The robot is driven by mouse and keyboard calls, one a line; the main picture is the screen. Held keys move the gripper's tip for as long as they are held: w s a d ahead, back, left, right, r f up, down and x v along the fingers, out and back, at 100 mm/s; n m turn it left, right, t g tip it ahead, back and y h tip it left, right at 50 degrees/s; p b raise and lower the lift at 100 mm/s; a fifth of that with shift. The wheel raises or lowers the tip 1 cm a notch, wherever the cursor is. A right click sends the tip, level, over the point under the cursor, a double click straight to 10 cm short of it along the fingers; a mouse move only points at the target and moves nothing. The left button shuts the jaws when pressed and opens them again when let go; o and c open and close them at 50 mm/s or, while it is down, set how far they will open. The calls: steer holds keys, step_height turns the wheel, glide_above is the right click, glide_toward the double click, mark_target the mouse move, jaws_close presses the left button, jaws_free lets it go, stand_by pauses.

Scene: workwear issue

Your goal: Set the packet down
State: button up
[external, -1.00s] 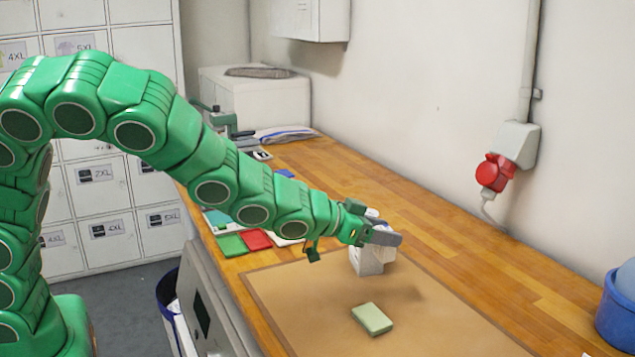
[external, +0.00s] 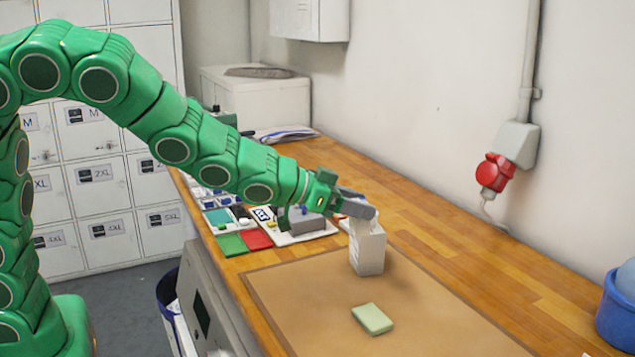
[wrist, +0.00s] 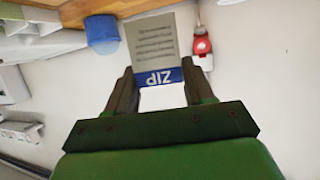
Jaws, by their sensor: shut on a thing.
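The packet (wrist: 152,38) is pale grey with small printed text and a blue strip marked ZIP. In the wrist view my gripper (wrist: 160,92) is shut on its blue-strip end, one dark finger on each side. The packet is hard to tell apart there. I cannot tell whether it is inside, behind or touching that white thing.
A pale green block (external: 372,319) lies on the mat. Green (external: 232,244) and red (external: 256,239) squares and small items lie to the left. A blue tub (external: 614,315) stands at right. A red wall socket (external: 493,172) is behind. The mat's right part is clear.

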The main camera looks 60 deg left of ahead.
steer(key=shift+w+a+r+m+h, duration=0.1)
steer(key=shift+a+r+m+h, duration=0.2)
steer(key=shift+r, duration=0.35)
steer(key=shift+w+a+r+m+h, duration=0.15)
steer(key=shift+r+m+h, duration=0.2)
steer(key=shift+r, duration=0.25)
steer(key=shift+s+a+r+m+g+h, duration=0.2)
steer(key=shift+r+m+g+h, duration=0.1)
steer(key=shift+r+m+h, duration=0.25)
steer(key=s+a+f+m+g+h, duration=0.3)
steer(key=s+m+g+h, duration=0.1)
steer(key=s, duration=0.6)
steer(key=s+a+f+m+g+h, duration=0.2)
steer(key=s+f+m+g+h, duration=0.15)
steer(key=s, duration=0.75)
steer(key=shift+m+y, duration=0.25)
steer(key=shift+m, duration=0.2)
steer(key=shift+w+d+f, duration=0.4)
steer(key=shift+w+f, duration=1.35)
steer(key=shift+w, duration=0.55)
steer(key=shift+w+d+f, duration=0.35)
steer(key=shift+w+f, duration=1.4)
steer(key=shift+w, duration=0.55)
steer(key=shift+w+d+f, duration=0.4)
steer(key=shift+w+f, duration=1.35)
steer(key=shift+w, duration=0.55)
steer(key=shift+f, duration=1.3)
steer(key=shift+f, duration=0.15)
